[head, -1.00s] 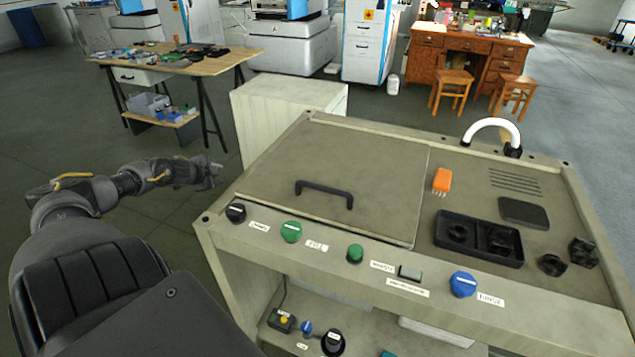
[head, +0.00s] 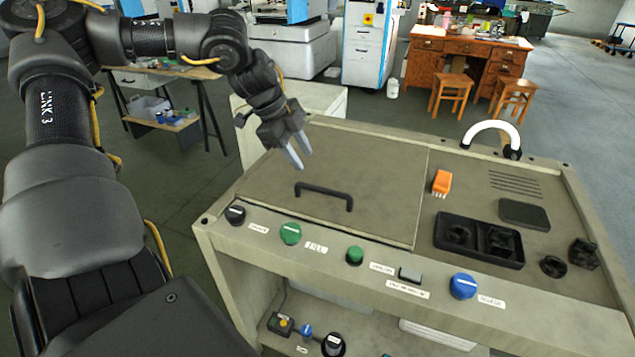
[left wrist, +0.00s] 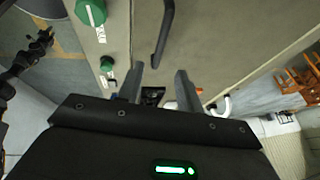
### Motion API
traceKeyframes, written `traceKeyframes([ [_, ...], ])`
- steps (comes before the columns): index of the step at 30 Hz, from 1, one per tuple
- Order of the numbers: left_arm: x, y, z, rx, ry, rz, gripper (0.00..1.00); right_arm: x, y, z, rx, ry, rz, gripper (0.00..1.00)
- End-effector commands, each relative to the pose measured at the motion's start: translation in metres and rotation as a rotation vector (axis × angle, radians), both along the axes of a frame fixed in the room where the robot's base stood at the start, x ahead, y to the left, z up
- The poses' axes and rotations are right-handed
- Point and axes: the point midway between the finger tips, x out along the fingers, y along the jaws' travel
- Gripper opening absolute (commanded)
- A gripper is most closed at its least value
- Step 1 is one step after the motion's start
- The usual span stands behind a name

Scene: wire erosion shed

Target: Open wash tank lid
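The wash tank lid (head: 377,185) is a flat grey-beige panel on the left part of the bench top, lying closed. Its black bar handle (head: 323,191) stands near its front edge. My left gripper (head: 299,155) is above the lid, behind the handle, fingers pointing down, apart and empty. In the left wrist view the two fingers (left wrist: 157,88) show with a gap between them, and the handle (left wrist: 163,35) lies beyond them, not between them. My right gripper is not in view.
The front panel carries green knobs (head: 290,233) and a blue knob (head: 463,286). Right of the lid are an orange block (head: 442,182), a black tray (head: 478,239) and a white curved spout (head: 492,128). A pale cabinet (head: 318,98) stands behind the bench.

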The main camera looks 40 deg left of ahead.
Motion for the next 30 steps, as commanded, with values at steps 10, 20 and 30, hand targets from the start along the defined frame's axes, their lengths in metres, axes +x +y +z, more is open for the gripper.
traceKeyframes([
  [10, 0.017, -0.017, -0.054, 0.0, 0.004, -0.001, 0.36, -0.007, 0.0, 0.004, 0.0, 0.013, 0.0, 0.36],
  [20, 0.028, -0.028, -0.086, 0.0, 0.001, 0.0, 0.36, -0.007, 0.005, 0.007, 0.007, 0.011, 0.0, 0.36],
  [30, 0.029, -0.03, -0.089, 0.0, -0.002, 0.0, 0.36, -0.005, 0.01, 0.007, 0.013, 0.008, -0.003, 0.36],
])
